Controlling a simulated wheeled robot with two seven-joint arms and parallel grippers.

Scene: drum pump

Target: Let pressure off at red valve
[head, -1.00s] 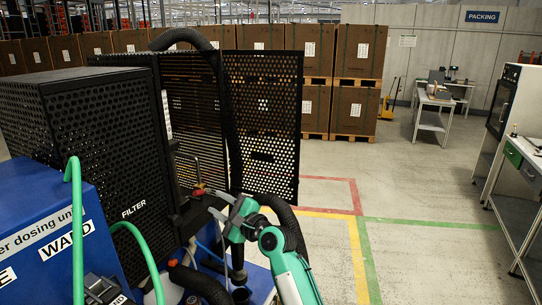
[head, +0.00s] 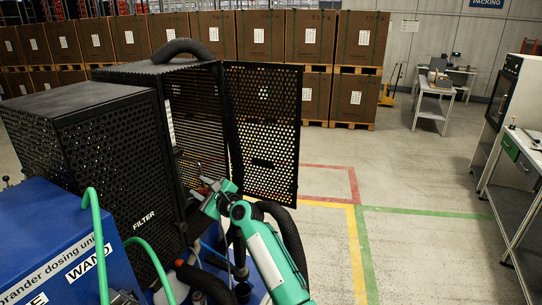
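My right gripper (head: 200,188) reaches in from the lower right to the opening between the housing and the door. Its fingers point left into the dark interior. They are small and partly lost against the black parts, so I cannot tell whether they are open or shut. The red valve is not clearly visible now; the gripper and dark parts are around that spot. My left gripper is out of view.
A blue dosing unit (head: 65,245) with green hoses (head: 97,240) fills the lower left. A thick black hose (head: 285,232) curves beside my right arm. Stacked brown boxes (head: 258,40) stand behind. The floor right of the yellow line is clear up to a workbench (head: 520,200).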

